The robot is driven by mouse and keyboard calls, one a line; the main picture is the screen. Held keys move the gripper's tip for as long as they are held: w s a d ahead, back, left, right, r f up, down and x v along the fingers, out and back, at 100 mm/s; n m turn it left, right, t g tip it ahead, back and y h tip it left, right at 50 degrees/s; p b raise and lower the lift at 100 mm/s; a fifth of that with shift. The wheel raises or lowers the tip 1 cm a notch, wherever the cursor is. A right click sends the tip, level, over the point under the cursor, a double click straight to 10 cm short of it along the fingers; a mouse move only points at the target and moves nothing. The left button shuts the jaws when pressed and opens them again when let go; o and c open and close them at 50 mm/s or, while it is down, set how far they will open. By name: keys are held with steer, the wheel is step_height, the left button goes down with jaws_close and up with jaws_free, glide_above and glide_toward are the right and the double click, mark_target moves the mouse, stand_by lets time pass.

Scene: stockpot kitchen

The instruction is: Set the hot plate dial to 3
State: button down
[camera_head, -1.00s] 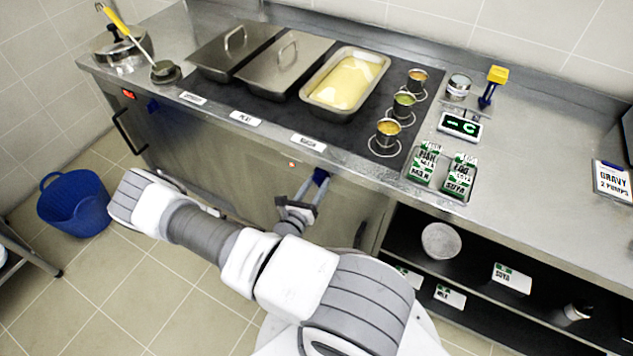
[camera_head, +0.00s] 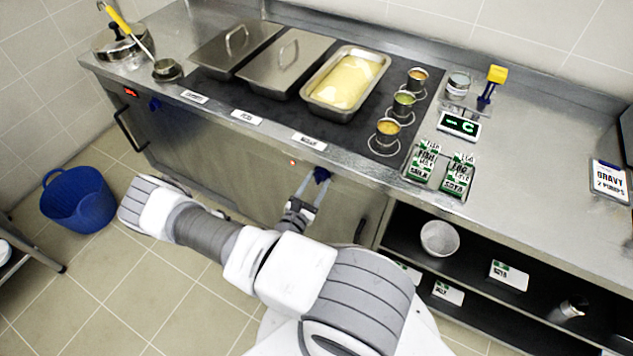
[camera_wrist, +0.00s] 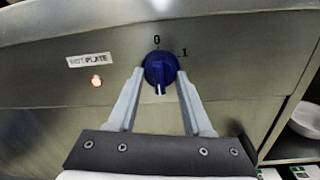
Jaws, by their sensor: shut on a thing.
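The blue hot plate dial (camera_wrist: 160,66) is on the steel front panel, below a "0" and left of a "1" in the wrist view. The white mark on it points down in that view; no number shows there, and the area below is between my fingers. In the head view the dial (camera_head: 322,173) shows at the counter's front. My gripper (camera_wrist: 160,82) is shut on the dial, one finger on each side. A "HOT PLATE" label (camera_wrist: 89,60) and a lit red light (camera_wrist: 97,83) are to the left of the dial.
Lidded pans (camera_head: 290,62) and an open pan of yellow food (camera_head: 345,80) stand on the dark hot plate above. Another blue knob (camera_head: 154,104) is at the far left of the front. An open shelf (camera_head: 470,275) is to the right, a blue basket (camera_head: 78,200) on the floor.

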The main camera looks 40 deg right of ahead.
steer(key=shift+c, duration=1.6)
jaws_free()
steer(key=v, duration=1.7)
steer(key=shift+a+b, duration=0.2)
steer(key=shift+b, duration=0.25)
